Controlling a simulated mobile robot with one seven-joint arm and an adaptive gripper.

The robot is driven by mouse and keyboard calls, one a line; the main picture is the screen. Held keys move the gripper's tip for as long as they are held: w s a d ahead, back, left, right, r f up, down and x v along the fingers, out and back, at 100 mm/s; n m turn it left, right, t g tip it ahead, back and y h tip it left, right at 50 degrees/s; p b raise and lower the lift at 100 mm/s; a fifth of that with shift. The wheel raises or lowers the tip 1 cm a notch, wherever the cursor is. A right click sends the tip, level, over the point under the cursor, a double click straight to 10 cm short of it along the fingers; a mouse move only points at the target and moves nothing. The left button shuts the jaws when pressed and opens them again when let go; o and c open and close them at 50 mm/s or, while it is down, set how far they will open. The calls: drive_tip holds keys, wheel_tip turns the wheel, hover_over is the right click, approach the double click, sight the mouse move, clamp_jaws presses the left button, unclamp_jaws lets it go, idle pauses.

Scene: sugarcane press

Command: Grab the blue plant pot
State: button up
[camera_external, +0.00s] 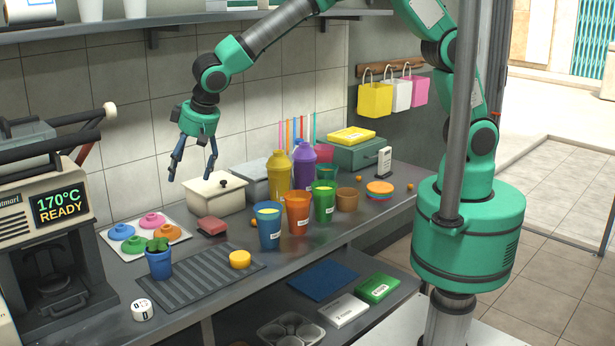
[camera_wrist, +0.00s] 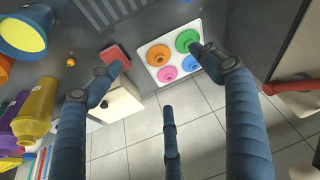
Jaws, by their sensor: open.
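The blue plant pot (camera_external: 158,265) stands upright on the counter and holds a small green plant (camera_external: 157,245). I cannot make out the pot in the wrist view.
The tray of coloured lids (camera_external: 179,236) lies behind the pot. The coffee machine (camera_external: 60,240) stands close on the left. A blue cup (camera_external: 268,230), a red sponge-like block (camera_external: 212,226) and a cream box (camera_external: 206,197) are to the right. A white round timer (camera_external: 142,309) lies in front.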

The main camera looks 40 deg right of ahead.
approach(159, 248)
wheel_tip(159, 248, up, 2)
drive_tip(key=shift+s+d+r+n+p, duration=0.1)
drive_tip(key=shift+s+d+n+p, duration=0.3)
drive_tip(key=shift+s, duration=0.1)
drive_tip(key=shift+w, duration=0.1)
drive_tip(key=shift+b+x, duration=0.5)
drive_tip(key=shift+x, duration=3.75)
drive_tip(key=shift+a, duration=0.15)
drive_tip(key=shift+w+f, duration=0.1)
drive_tip(key=shift+f, duration=0.55)
drive_tip(key=shift+a+b+x, duration=0.2)
drive_tip(key=shift+b+x, duration=0.3)
drive_tip(key=shift+x, duration=1.45)
